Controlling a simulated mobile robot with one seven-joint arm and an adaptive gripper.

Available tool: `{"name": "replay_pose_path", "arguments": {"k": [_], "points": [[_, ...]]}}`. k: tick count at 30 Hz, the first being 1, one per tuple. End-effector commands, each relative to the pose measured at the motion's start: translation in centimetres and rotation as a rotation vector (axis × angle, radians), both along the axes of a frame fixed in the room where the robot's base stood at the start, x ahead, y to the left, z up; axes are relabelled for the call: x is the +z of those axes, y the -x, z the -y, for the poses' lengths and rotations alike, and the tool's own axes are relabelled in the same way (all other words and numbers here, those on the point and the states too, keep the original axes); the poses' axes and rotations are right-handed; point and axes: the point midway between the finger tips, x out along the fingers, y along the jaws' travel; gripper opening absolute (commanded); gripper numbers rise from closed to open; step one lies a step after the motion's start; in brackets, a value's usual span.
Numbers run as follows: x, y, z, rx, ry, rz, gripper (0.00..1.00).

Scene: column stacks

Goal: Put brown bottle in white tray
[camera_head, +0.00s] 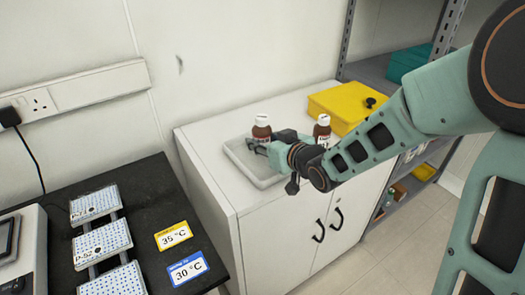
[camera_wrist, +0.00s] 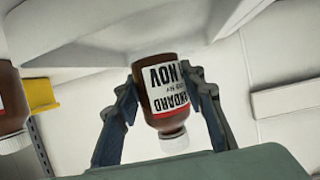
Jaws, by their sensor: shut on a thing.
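A brown bottle (camera_head: 261,129) with a white cap and a white and red label is upright over the white tray (camera_head: 236,157), towards its back. My gripper (camera_head: 259,147) has its fingers on both sides of the bottle's body. In the wrist view the bottle (camera_wrist: 160,92) appears upside down, held between the two fingers (camera_wrist: 161,100). I cannot tell whether its base touches the tray floor. A second brown bottle (camera_head: 322,129) stands to the right of the tray, partly behind my wrist; it also shows in the wrist view (camera_wrist: 11,95) at the left edge.
The tray is on a white cabinet (camera_head: 208,128). A yellow box (camera_head: 343,104) with a black knob stands at the back right. A black bench (camera_head: 145,210) with white racks (camera_head: 103,242) and temperature signs (camera_head: 173,236) is at the lower left. Shelving (camera_head: 372,72) is behind.

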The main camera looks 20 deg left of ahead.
Motion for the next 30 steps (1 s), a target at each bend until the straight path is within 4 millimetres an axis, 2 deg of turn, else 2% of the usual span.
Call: {"name": "replay_pose_path", "arguments": {"k": [3, 6, 18, 19, 24, 30], "points": [[-2.1, -0.1, -0.4, 0.002, -0.001, -0.005, 0.07], [-3.4, -0.1, -0.3, 0.000, -0.001, -0.004, 0.07], [-3.9, -0.1, -0.3, 0.000, -0.001, 0.001, 0.07], [-3.9, -0.1, -0.3, 0.000, 0.001, -0.001, 0.38], [-3.8, -0.1, -0.3, 0.000, 0.000, -0.001, 0.54], [-3.8, -0.1, -0.3, 0.001, 0.000, -0.002, 0.54]]}}
